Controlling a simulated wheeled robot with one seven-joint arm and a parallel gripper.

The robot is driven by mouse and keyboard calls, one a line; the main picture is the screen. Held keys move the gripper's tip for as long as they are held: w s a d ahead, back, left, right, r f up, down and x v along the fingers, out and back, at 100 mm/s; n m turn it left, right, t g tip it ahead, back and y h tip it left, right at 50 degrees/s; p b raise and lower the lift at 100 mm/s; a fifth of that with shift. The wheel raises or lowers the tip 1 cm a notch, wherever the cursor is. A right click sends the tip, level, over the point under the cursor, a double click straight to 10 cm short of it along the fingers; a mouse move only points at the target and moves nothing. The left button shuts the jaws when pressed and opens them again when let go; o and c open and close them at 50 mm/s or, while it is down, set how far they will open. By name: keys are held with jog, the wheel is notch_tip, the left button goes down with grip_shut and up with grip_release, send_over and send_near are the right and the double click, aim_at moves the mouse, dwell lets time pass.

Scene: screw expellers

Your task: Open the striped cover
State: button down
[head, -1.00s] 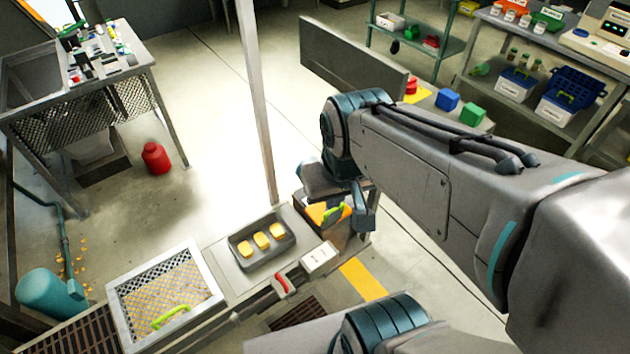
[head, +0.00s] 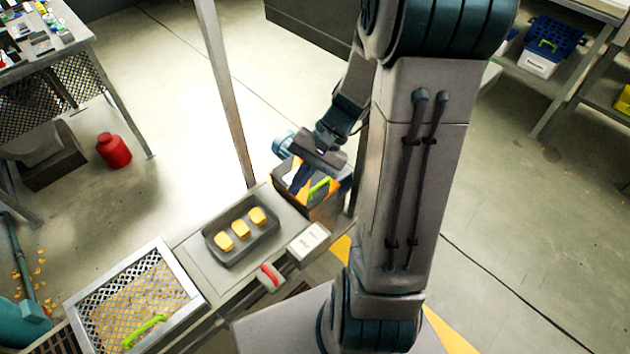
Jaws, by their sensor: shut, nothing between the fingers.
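The striped cover (head: 328,194), orange and dark with a bright green handle (head: 318,190), is at the right end of the bench. It sits on or forms the top of a dark box there, and it looks down. My gripper (head: 299,186) points down over the left part of the cover, left of the green handle. Its fingers look shut and empty. Whether the fingertips touch the cover cannot be told. My gripper and wrist hide the cover's far part.
A dark tray (head: 212,240) with three yellow blocks lies on the bench. A mesh lid (head: 180,278) with a green handle is further left. A red lever (head: 270,275) and a white labelled box (head: 309,240) sit at the bench's front. A thin post (head: 225,90) stands behind.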

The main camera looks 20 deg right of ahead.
jog(key=w+d+f+m+t+y+b, duration=0.3)
jog(key=f+m+y+b, duration=0.15)
jog(key=f, duration=0.55)
jog(key=w+d+f+m+t+y+b, duration=0.3)
jog(key=w+f+m+t+b, duration=0.15)
jog(key=f, duration=0.55)
jog(key=m+t+h+b, duration=0.85)
jog(key=m+t, duration=0.45)
jog(key=m, duration=0.2)
send_near(325, 196)
jog(key=shift+t, duration=0.25)
jog(key=shift+s+a+r+b+x, duration=0.1)
jog(key=shift+a+r+b+x, duration=0.25)
jog(key=shift+x, duration=1.2)
jog(key=shift+s+r+b+x, duration=0.2)
jog(key=shift+b+x, duration=0.3)
jog(key=shift+x, duration=1.1)
jog(key=shift+s+a+r+b+x, duration=0.1)
jog(key=shift+a+r+b+x, duration=0.25)
jog(key=shift+x, duration=1.2)
jog(key=shift+d, duration=0.2)
